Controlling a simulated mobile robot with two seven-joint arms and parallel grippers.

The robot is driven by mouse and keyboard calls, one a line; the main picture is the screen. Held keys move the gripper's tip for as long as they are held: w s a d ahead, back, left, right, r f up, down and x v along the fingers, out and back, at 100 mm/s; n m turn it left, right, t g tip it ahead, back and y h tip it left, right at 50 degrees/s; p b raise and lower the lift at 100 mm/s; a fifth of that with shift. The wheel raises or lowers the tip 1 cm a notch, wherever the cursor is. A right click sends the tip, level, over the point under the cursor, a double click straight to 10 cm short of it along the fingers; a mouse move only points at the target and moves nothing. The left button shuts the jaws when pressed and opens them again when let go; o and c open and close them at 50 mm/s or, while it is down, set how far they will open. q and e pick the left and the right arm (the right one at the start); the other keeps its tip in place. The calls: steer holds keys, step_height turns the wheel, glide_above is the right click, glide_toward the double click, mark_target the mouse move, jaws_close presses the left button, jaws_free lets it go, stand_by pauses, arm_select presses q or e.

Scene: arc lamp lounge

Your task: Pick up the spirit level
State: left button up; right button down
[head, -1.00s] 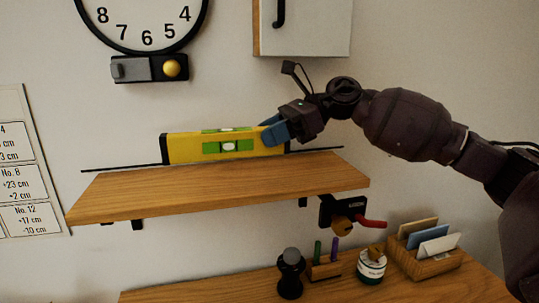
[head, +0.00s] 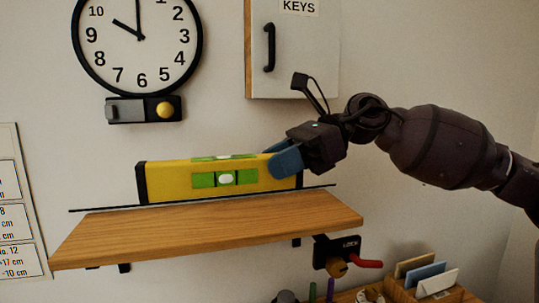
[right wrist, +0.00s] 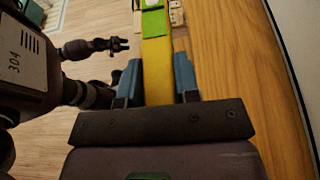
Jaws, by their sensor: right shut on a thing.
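The yellow spirit level (head: 165,182) has black end caps and green vial windows. It lies lengthwise along the back of the wooden shelf (head: 205,235), roughly level. I cannot tell whether its lower edge touches the shelf. My right gripper (head: 284,162), with blue fingers, is shut on the level near its right end. In the right wrist view the yellow bar (right wrist: 157,75) runs between the two fingers. My left gripper (right wrist: 122,45) shows small at the left of that view, apart from the level, its fingers spread and empty. It is outside the head view.
A thin dark rail (head: 95,208) runs along the shelf's back. Above are a wall clock (head: 137,50) and a key cabinet (head: 300,60). A lock with a red handle (head: 368,263) is below the shelf's right end. The shelf's front is clear.

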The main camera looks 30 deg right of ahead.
steer(key=s+a+p, duration=0.1)
steer(key=s+a, duration=0.1)
steer(key=s, duration=0.7)
steer(key=shift+s+a+p, duration=0.25)
steer(key=shift+a+p, duration=0.05)
steer(key=shift+p, duration=0.1)
